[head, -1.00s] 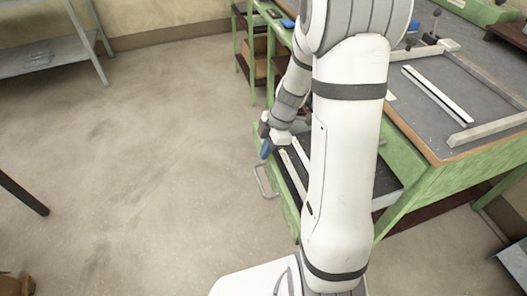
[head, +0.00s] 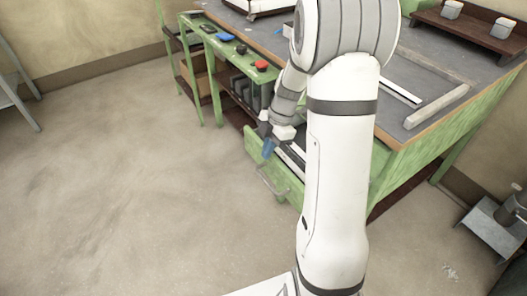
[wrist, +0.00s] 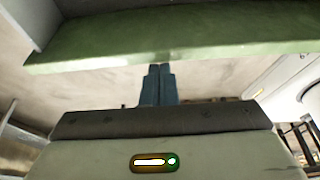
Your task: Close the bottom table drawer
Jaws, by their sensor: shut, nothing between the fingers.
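The bottom drawer (head: 287,180) has a green front with a grey bar handle (head: 270,187), and it is pulled part-way out from under the green workbench. White bars lie inside it; my arm hides much of it. My gripper (head: 268,150) is shut and empty, with its blue fingers pointing down at the drawer's front. In the wrist view the shut blue fingers (wrist: 157,84) reach toward a green panel (wrist: 180,40), likely the drawer front. I cannot tell whether they touch it.
The bench top (head: 440,62) carries a long white bar and a grey rail. A green side shelf (head: 230,47) with a red and a blue item stands left of the drawer. A grey metal stand (head: 495,228) is at right.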

